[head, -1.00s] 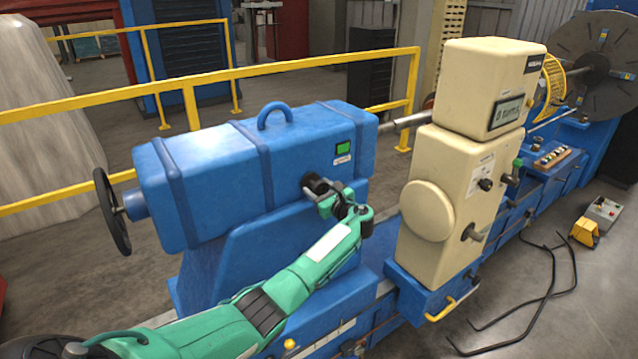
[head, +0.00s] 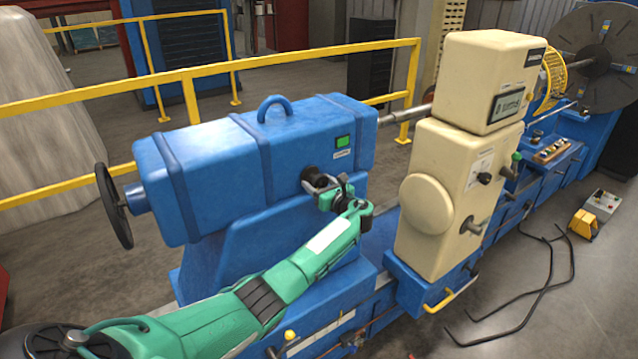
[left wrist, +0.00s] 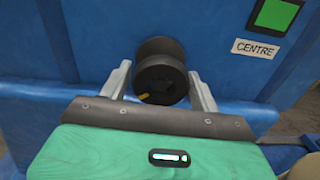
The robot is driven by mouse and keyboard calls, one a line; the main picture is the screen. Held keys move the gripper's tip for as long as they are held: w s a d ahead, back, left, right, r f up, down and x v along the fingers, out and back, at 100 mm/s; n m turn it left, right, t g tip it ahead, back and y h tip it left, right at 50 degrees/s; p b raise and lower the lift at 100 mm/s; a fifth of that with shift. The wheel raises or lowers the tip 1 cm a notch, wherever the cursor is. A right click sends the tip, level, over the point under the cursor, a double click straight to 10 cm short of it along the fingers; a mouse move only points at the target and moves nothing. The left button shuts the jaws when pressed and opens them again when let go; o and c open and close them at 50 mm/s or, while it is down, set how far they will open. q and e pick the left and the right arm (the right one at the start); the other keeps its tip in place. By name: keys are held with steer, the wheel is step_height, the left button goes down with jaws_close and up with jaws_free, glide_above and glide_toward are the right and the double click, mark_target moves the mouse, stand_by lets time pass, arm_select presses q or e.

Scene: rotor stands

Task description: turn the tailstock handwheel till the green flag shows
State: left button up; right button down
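The blue tailstock (head: 225,150) carries a black handwheel (head: 113,206) on its left end, well away from my left gripper. A green flag (head: 343,141) shows in a small window on its near side; in the left wrist view the green flag (left wrist: 275,14) sits above a label reading "CENTRE". My left gripper (head: 318,187) is at a black knob (left wrist: 160,72) below and left of that window. Its fingers (left wrist: 162,90) stand apart on either side of the knob, with narrow gaps visible, so it looks open. My right gripper is out of view.
A cream control box (head: 440,205) with a display stands right of the tailstock. A yellow railing (head: 250,72) runs behind. Black bent rods (head: 548,290) and a yellow foot pedal (head: 583,223) lie on the floor at right.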

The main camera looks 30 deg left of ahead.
arm_select(q)
steer(key=shift+o, duration=0.8)
steer(key=b+v, duration=0.5)
steer(key=v, duration=0.8)
steer(key=shift+d+b, duration=0.3)
steer(key=shift+d, duration=0.1)
steer(key=shift+s, duration=0.15)
